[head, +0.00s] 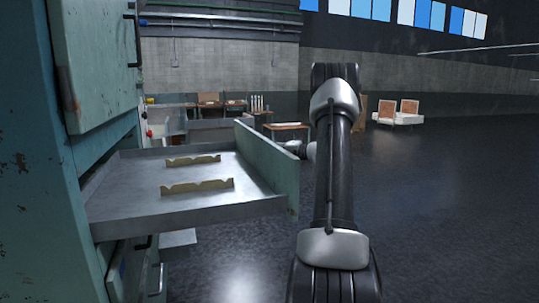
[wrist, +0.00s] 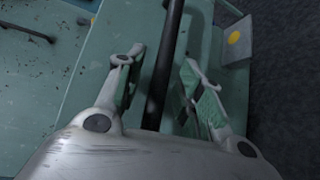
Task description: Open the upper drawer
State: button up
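A teal cabinet (head: 40,170) stands at the left of the head view. One of its drawers (head: 130,220) is pulled well out, with a grey metal tray and a teal front (head: 268,165). Two notched tan supports (head: 193,160) lie in the tray. In the wrist view, a dark bar handle (wrist: 173,40) crosses a teal panel. My gripper (wrist: 163,60) has its fingers apart, one on each side of the bar, with gaps visible. Whether a finger touches the bar I cannot tell.
A teal door panel (head: 95,55) with a dark handle is above the drawer. Further handles and a grey ledge (head: 178,240) are below it. The floor (head: 440,210) at right is clear. Tables (head: 286,127) and a pale crate-like item stand far back.

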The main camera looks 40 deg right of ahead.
jog(key=v, duration=1.2)
